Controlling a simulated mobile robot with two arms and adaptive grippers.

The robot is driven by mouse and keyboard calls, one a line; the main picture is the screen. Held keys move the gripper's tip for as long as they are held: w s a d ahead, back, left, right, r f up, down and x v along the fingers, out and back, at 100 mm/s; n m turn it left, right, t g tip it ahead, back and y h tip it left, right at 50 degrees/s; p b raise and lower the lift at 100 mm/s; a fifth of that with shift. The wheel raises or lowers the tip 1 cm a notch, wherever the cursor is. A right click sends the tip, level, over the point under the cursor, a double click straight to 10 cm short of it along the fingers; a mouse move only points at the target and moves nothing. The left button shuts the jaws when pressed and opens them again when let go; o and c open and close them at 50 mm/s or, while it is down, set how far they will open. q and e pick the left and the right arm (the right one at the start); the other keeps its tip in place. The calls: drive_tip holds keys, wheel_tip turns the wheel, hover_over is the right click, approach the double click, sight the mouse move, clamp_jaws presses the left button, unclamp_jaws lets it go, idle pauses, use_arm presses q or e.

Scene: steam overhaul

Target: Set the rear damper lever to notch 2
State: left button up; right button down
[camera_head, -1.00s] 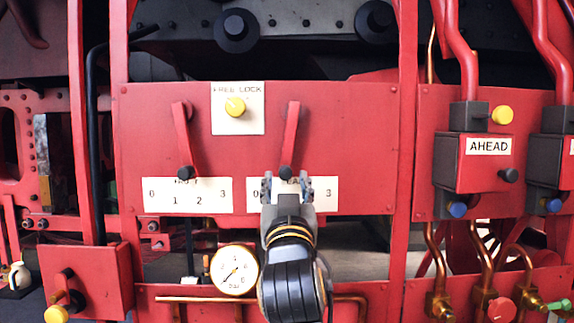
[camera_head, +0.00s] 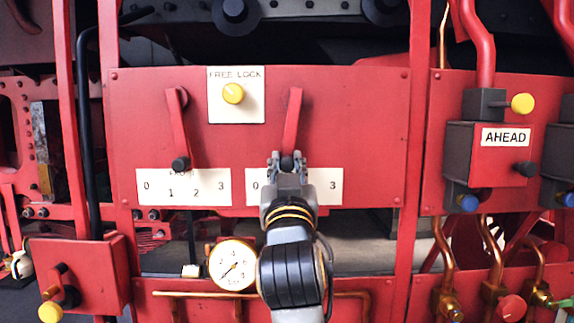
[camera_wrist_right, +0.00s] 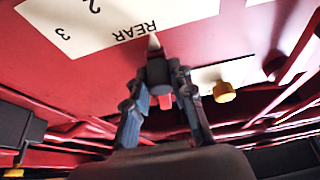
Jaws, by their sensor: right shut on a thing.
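The rear damper lever is the right red lever (camera_head: 292,120) on the red panel. It hangs almost straight down, leaning slightly left, with a dark knob at its lower end. My right gripper (camera_head: 287,163) comes from below and is shut on that knob. In the right wrist view the dark knob (camera_wrist_right: 158,74) is between the fingertips. The white notch plate (camera_head: 337,186) shows 0 and 3 in the head view; my gripper hides its middle. In the right wrist view the plate (camera_wrist_right: 90,28) shows REAR, 2 and 3. My left gripper is not in view.
A similar left lever (camera_head: 176,130) hangs above its own 0 to 3 plate (camera_head: 184,199). A yellow FREE LOCK knob (camera_head: 233,93) sits between the levers. A gauge (camera_head: 233,266) is below left of my wrist. The AHEAD box (camera_head: 487,155) stands at the right.

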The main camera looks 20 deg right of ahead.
sight(300, 149)
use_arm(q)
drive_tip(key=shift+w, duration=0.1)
use_arm(e)
drive_tip(key=shift+d, duration=0.1)
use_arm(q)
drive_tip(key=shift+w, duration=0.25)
use_arm(e)
drive_tip(key=d+n+y, duration=0.1)
drive_tip(key=n, duration=0.1)
drive_tip(key=s+d+n+y, duration=0.1)
drive_tip(key=d+n, duration=0.1)
drive_tip(key=shift+n+y, duration=0.3)
drive_tip(key=shift+n, duration=0.1)
drive_tip(key=c, duration=1.3)
unclamp_jaws()
drive_tip(key=shift+w, duration=0.1)
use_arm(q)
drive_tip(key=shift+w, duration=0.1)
use_arm(e)
drive_tip(key=shift+o, duration=0.9)
drive_tip(key=shift+w+f, duration=0.1)
drive_tip(key=shift+w, duration=0.15)
